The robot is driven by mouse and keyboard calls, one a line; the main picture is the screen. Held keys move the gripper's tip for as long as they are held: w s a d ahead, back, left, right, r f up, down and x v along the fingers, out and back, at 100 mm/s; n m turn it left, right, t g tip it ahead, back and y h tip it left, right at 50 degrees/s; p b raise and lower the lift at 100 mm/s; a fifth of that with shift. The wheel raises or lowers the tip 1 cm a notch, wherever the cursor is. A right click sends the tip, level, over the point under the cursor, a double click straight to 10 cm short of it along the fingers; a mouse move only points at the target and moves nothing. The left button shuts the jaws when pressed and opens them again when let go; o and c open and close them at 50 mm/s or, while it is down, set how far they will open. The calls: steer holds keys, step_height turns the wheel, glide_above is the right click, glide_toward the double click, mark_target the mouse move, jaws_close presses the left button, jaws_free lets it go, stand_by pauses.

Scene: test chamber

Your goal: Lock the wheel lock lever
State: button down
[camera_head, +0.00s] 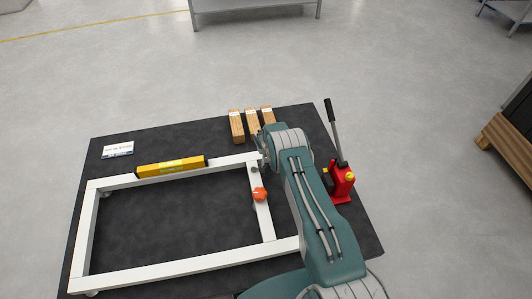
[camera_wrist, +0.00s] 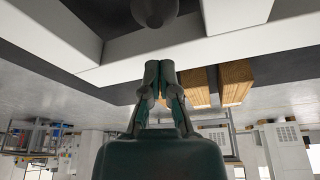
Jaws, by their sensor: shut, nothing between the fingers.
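A white rectangular frame (camera_head: 182,262) lies low over a dark mat, with a small caster showing under its near left corner. An orange knob-like part (camera_head: 260,194) sits on its right crossbar. I cannot tell whether this is the wheel lock lever; no lever shows clearly. My gripper (camera_head: 260,158) is at the frame's far right corner, partly hidden by my arm. In the wrist view my gripper (camera_wrist: 160,66) is shut and empty, its fingertips together by the white beam (camera_wrist: 120,60). A dark rounded part (camera_wrist: 155,10) shows beyond the fingertips, cut off by the top edge.
Wooden blocks (camera_head: 237,127) lie just behind the corner. A red jack (camera_head: 342,184) with an upright handle stands right of my arm. A yellow level (camera_head: 171,167) lies along the far beam, and a white label card (camera_head: 118,149) lies at the left.

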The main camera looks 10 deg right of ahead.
steer(key=shift+s+a, duration=0.3)
steer(key=shift+s, duration=0.55)
steer(key=shift+s+a, duration=0.3)
steer(key=shift+s, duration=0.5)
